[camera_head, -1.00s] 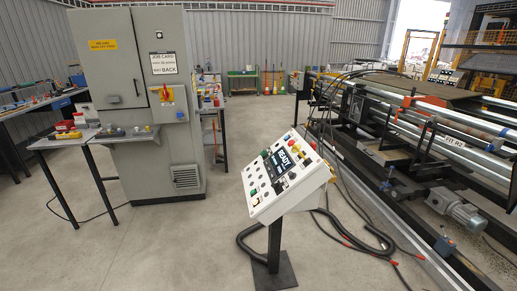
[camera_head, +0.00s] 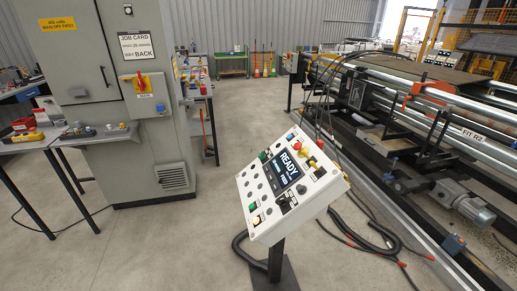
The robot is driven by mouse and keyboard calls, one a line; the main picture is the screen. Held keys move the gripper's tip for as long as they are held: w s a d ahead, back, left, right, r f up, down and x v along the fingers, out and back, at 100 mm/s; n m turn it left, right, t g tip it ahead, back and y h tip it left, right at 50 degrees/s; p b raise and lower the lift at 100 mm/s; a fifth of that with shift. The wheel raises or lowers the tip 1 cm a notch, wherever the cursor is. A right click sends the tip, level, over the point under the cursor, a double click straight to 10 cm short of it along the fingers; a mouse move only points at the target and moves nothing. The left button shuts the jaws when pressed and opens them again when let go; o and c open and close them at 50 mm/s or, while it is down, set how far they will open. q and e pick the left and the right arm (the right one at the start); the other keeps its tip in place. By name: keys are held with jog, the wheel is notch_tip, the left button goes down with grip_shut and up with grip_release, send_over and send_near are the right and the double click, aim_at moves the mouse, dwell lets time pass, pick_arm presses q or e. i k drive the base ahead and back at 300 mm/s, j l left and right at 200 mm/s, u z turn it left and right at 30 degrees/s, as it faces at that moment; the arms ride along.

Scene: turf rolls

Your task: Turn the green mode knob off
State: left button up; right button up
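A tilted white control panel (camera_head: 258,190) stands on a black post in the middle foreground. Its dark screen (camera_head: 286,170) reads READY. A small green control (camera_head: 253,205) sits near its lower left edge, and another small green one (camera_head: 264,155) sits near its upper left edge. At this size I cannot tell which of these is the green mode knob or where either points. Neither of my grippers is in view.
A grey cabinet (camera_head: 95,100) with a red and yellow switch (camera_head: 143,82) stands at left beside a bench with small tools. A long roller machine (camera_head: 420,130) with a grey motor (camera_head: 467,207) fills the right. Cables lie around the panel's post. The concrete floor left of the panel is clear.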

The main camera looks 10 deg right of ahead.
aim_at(262, 156)
jog(key=i+z, duration=0.25)
jog(key=i, duration=0.2)
jog(key=i+j+z, duration=0.2)
jog(key=i, duration=0.25)
jog(key=i+j+z, duration=0.25)
jog(key=i, duration=0.2)
